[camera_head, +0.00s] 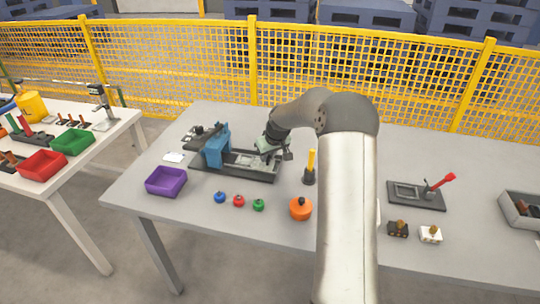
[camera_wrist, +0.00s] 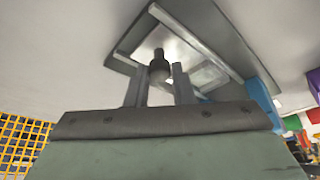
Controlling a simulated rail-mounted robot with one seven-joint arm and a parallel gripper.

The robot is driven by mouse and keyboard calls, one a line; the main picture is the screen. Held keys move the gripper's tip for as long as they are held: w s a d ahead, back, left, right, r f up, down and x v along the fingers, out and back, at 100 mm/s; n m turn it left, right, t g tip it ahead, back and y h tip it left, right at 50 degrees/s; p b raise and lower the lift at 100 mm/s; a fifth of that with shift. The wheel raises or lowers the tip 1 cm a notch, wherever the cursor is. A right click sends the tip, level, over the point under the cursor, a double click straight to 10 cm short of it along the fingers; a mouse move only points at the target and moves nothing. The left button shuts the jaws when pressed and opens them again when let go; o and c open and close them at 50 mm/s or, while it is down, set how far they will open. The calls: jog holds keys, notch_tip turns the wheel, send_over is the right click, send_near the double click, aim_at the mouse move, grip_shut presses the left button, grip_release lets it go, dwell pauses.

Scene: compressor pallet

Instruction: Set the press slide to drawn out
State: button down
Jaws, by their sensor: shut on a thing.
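The press stands at the left of the grey table, with a blue frame (camera_head: 213,148) and a long dark base (camera_head: 262,177) that runs to the right. A light slide plate (camera_head: 243,160) lies on the base, to the right of the blue frame. My gripper (camera_wrist: 159,84) is shut on the knob. In the head view my gripper (camera_head: 265,152) is over the base's right part, its fingertips partly hidden.
A purple bin (camera_head: 166,181) and blue, red and green knobs (camera_head: 239,201) lie in front of the press. A yellow-handled upright tool (camera_head: 310,165) and an orange round thing (camera_head: 300,208) stand to the right, near my arm. A yellow fence (camera_head: 180,65) runs behind the table.

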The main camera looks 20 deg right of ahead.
jog(key=c, duration=1.3)
grip_release()
jog(key=shift+s+d, duration=0.2)
jog(key=shift+d, duration=0.1)
jog(key=shift+a+r, duration=0.1)
jog(key=shift+r, duration=0.35)
jog(key=b+v, duration=0.1)
jog(key=v, duration=1.5)
jog(key=shift+s+r, duration=0.15)
jog(key=shift+r, duration=0.05)
